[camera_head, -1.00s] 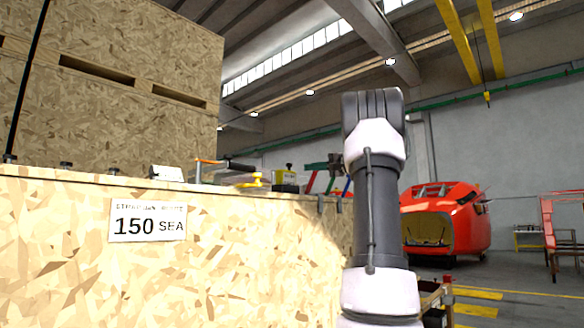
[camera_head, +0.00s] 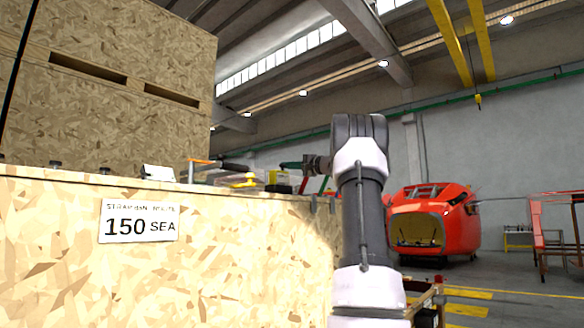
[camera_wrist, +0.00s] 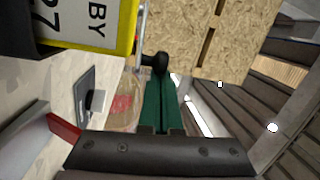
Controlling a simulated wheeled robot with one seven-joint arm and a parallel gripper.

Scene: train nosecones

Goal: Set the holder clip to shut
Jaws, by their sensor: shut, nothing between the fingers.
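My gripper (camera_head: 284,165) reaches left over the wooden crate's top, its green fingers together and empty. The fingers also fill the middle of the wrist view (camera_wrist: 160,100). A clamp-like tool with an orange bar (camera_head: 203,162) and a black handle stands on the crate top, left of the fingertips; I cannot tell for sure that it is the holder clip. In the wrist view a round black knob (camera_wrist: 160,62) on a metal rod appears just beyond the fingertips. Whether they touch, or whether the clip is open, I cannot tell.
A label reading 150 SEA (camera_head: 139,223) is on the crate's front. Tall wooden crates (camera_head: 110,100) rise behind. A red train nosecone (camera_head: 434,220) stands far right.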

